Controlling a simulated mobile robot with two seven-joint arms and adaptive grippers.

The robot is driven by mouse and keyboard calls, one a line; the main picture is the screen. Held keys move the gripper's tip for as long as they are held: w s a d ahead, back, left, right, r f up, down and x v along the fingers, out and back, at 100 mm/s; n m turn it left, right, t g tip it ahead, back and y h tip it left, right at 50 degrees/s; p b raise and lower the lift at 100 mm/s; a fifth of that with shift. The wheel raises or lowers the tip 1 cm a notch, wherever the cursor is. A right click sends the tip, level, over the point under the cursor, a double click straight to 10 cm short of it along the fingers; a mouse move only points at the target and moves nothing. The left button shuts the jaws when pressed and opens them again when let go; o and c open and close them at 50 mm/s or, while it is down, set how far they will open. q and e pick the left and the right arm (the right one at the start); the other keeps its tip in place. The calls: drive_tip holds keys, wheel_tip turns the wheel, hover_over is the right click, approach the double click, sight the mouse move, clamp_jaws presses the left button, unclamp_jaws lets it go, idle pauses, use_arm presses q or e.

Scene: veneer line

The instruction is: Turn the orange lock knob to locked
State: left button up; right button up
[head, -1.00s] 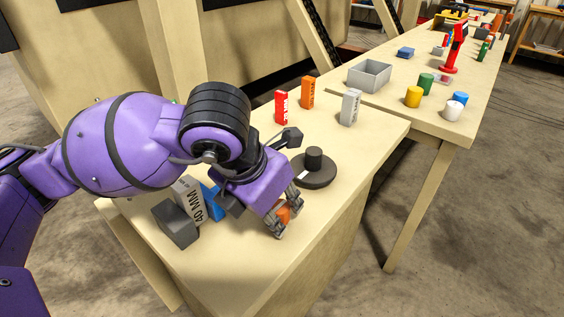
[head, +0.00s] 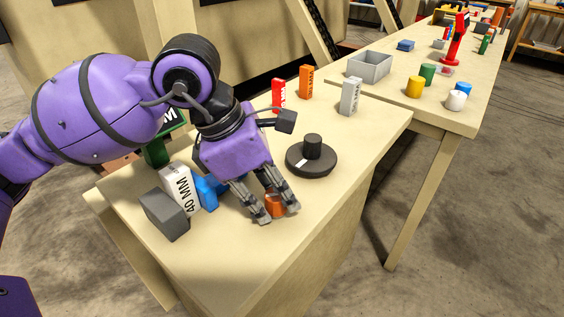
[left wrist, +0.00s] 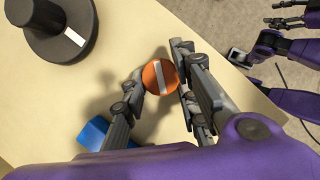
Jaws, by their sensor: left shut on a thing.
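The orange lock knob (left wrist: 158,78) is round with a pale stripe across its top. In the left wrist view the stripe runs nearly along the picture's vertical, slightly tilted. In the head view the knob (head: 274,205) sits near the front edge of the bench, partly hidden by my fingers. My left gripper (head: 277,208) is shut on the knob, with one finger on each side in the left wrist view (left wrist: 158,82). My right gripper (left wrist: 276,13) shows at the upper right of the left wrist view, its fingers apart and empty, away from the bench.
A black dial (head: 311,158) with a white mark stands right of the knob. A blue piece (head: 207,192), a white 40 MM block (head: 180,188) and a grey block (head: 164,214) stand at left. Red, orange and grey blocks stand behind. The front right bench top is clear.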

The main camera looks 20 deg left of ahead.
use_arm(q)
drive_tip(key=m+g, duration=0.1)
drive_tip(key=m, duration=0.1)
drive_tip(key=m+b, duration=0.1)
drive_tip(key=m, duration=0.1)
drive_tip(key=shift+w+r+g, duration=0.1)
drive_tip(key=shift+w+g, duration=0.3)
drive_tip(key=m+g, duration=0.1)
drive_tip(key=m, duration=0.4)
drive_tip(key=shift+w+r+m+g+b, duration=0.1)
drive_tip(key=shift+w+m+g+b, duration=0.05)
drive_tip(key=shift+m+g+b, duration=0.25)
use_arm(e)
drive_tip(key=shift+s+d+f, duration=0.1)
drive_tip(key=shift+s+f, duration=0.5)
drive_tip(key=shift+f, duration=0.35)
use_arm(q)
drive_tip(key=shift+d, duration=0.1)
drive_tip(key=o, duration=0.8)
drive_tip(key=shift+o, duration=1.3)
drive_tip(key=shift+w, duration=0.1)
use_arm(e)
drive_tip(key=shift+w, duration=0.1)
use_arm(q)
drive_tip(key=v, duration=1.1)
drive_tip(key=shift+a+r, duration=0.25)
drive_tip(key=shift+r, duration=0.05)
